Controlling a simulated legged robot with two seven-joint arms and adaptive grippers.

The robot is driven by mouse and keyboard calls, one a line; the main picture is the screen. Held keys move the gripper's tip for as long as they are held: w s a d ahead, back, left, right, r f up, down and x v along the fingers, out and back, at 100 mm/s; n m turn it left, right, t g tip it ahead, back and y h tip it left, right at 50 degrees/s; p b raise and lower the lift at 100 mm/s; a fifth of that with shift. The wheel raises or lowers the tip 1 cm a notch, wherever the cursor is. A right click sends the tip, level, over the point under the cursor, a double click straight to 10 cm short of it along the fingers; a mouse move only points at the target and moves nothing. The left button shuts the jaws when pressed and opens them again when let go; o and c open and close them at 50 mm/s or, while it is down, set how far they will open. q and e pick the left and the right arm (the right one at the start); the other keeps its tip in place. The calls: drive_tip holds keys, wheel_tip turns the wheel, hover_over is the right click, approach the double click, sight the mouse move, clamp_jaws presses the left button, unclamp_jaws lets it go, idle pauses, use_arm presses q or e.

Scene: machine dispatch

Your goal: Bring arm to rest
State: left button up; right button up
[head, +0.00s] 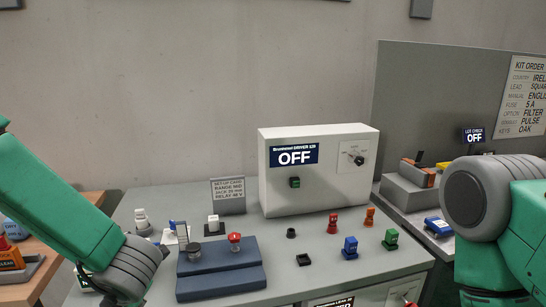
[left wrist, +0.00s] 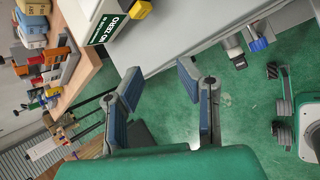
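My left arm (head: 60,215) comes in from the left in the head view, sloping down to a grey joint beside the grey table; its fingers do not show there. In the left wrist view my left gripper (left wrist: 192,65) is open. Its two blue-faced fingers are well apart, with nothing between them and green floor beyond. My right arm (head: 490,205) is bent at the right edge of the head view; its gripper is out of view.
The grey table (head: 340,281) bears a white driver box (head: 320,185) reading OFF, a blue fixture (head: 220,275), a setup card (head: 228,196) and several small coloured parts. A wooden table (head: 40,285) stands left. In the left wrist view, open green floor (left wrist: 170,120) lies beyond the fingers.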

use_arm(q)
drive_tip(key=s+d+f+m+h+b, duration=0.15)
drive_tip(key=s+f+m, duration=0.25)
drive_tip(key=f+m, duration=0.45)
drive_tip(key=s+f+m+h+b, duration=0.1)
drive_tip(key=s+f+m+b, duration=0.25)
drive_tip(key=f+m, duration=0.55)
drive_tip(key=s+f+m+g+h+b, duration=0.1)
drive_tip(key=s+f+m+g, duration=0.1)
drive_tip(key=s+f+m, duration=0.3)
drive_tip(key=s+f+m+g+h+b, duration=0.1)
drive_tip(key=s+f+m+g+h, duration=0.1)
drive_tip(key=s+f+m, duration=0.4)
drive_tip(key=s+m, duration=0.5)
drive_tip(key=s, duration=0.4)
drive_tip(key=shift+d+b, duration=0.15)
drive_tip(key=shift+b, duration=0.2)
drive_tip(key=shift+w+f+m, duration=0.15)
drive_tip(key=shift+w+m, duration=0.05)
drive_tip(key=shift+m, duration=0.05)
